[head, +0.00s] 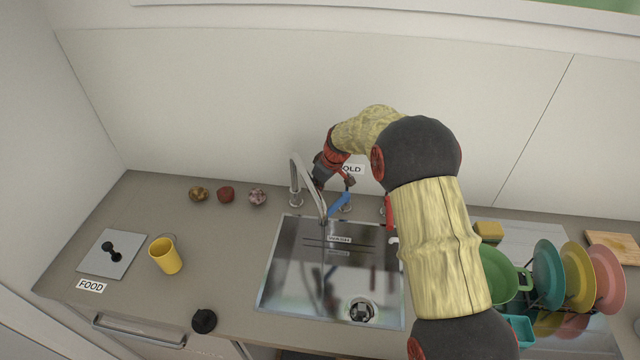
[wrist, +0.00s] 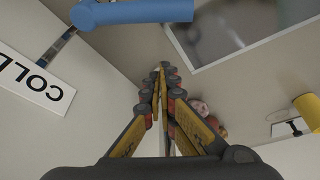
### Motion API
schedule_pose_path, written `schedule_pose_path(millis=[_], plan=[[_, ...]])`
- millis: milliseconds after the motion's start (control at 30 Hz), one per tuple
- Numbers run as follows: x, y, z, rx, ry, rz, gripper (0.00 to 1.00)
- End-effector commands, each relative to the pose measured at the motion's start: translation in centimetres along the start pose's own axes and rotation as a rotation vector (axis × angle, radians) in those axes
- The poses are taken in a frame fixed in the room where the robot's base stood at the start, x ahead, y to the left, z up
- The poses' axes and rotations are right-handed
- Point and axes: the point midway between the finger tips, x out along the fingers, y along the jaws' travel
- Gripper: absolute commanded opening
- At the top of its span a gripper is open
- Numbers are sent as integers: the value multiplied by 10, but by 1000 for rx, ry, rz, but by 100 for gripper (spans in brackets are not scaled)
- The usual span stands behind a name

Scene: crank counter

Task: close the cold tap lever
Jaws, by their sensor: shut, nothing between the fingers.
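The cold tap lever (head: 338,204) is a blue bar on a short metal post behind the sink, beside the steel faucet (head: 296,180). It slants down and left toward the sink. In the head view my gripper (head: 319,183) is near the wall behind the faucet, left of the lever, partly hidden. The COLD sign (head: 352,170) is partly covered by my arm.
The sink (head: 280,285) lies in front of the faucet. A red piece (head: 389,211) shows beside my arm. Several food items (head: 226,194) sit at the back left, with a yellow cup (head: 166,255) nearer. A dish rack with plates (head: 577,275) stands right. Counter left of the sink has free room.

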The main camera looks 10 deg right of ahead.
Motion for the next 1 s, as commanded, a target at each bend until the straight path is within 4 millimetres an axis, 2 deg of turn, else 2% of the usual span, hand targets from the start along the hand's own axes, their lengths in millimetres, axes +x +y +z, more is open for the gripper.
schedule_pose_path(millis=[100, 200, 400, 1000], plan=[[19, 0, 1, 1, 0, 0, 0], [13, 0, 17, 3, 1, 1, 0], [10, 1, 35, 2, 1, 2, 0], [10, 0, 41, -18, 1, -6, 0]])
